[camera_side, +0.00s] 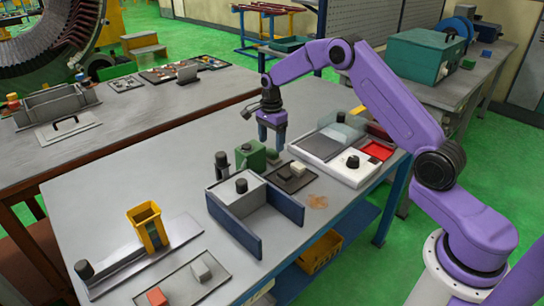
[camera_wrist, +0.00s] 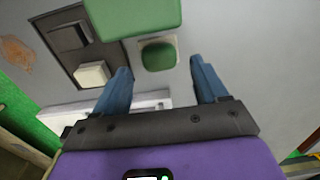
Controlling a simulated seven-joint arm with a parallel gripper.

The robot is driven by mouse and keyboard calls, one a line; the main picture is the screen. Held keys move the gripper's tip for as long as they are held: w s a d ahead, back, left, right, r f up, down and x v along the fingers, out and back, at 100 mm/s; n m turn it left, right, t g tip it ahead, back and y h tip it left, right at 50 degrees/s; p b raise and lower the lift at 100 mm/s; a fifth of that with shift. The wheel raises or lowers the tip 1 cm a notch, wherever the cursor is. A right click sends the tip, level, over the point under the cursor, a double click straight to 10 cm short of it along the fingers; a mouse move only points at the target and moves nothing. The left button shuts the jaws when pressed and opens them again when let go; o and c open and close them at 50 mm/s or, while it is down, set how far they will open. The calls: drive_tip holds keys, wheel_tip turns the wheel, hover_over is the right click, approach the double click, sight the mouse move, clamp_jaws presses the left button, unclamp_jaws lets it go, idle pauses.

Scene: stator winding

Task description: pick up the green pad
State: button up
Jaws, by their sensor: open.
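The green pad (camera_wrist: 158,54) is a small rounded green block on a pale square plate in the wrist view. In that view it appears between the tips of my gripper (camera_wrist: 160,70), with its upper edge near a larger green body. In the side view my gripper (camera_side: 271,143) points down above the table, beside the green device (camera_side: 250,157).
A dark tray (camera_side: 292,177) with light and dark blocks is close by, also visible in the wrist view (camera_wrist: 66,45). A blue-walled fixture (camera_side: 248,205) stands in front, and a white panel (camera_side: 348,168) lies to the right. A black post (camera_side: 222,165) stands left of the green device.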

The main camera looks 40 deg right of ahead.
sight(271, 151)
wheel_tip(271, 151, down, 5)
drive_tip(key=shift+a+f, duration=0.1)
idle(0.3)
drive_tip(key=c, duration=0.9)
drive_tip(key=shift+r, duration=0.7)
drive_tip(key=s+r, duration=0.4)
drive_tip(key=s+a+r, duration=0.1)
drive_tip(key=s+r, duration=0.3)
drive_tip(key=s, duration=0.1)
drive_tip(key=s+r, duration=0.3)
drive_tip(key=s, duration=0.2)
drive_tip(key=shift+a+r, duration=0.2)
drive_tip(key=shift+r, duration=0.2)
